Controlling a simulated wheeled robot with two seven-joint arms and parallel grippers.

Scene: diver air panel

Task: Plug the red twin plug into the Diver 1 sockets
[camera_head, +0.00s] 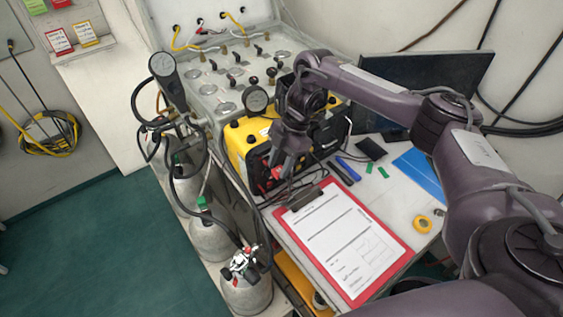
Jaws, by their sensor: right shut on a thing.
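My right gripper (283,175) reaches down from the upper right, in front of the yellow and black box (238,138). It is shut on the small red twin plug (276,173), which shows between its fingers. The plug is close to the box's dark front panel; I cannot tell whether it touches the panel. The panel's sockets are too small and too covered by my gripper and wrist for me to make out the Diver 1 pair. My left gripper is not in view.
A red clipboard (393,262) with paper lies just in front of the box. Pens (347,168), yellow tape (423,224) and a blue folder (420,173) lie to the right. Gas cylinders (210,240) with hoses stand left. A gauge panel (205,82) and black monitor (425,75) stand behind.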

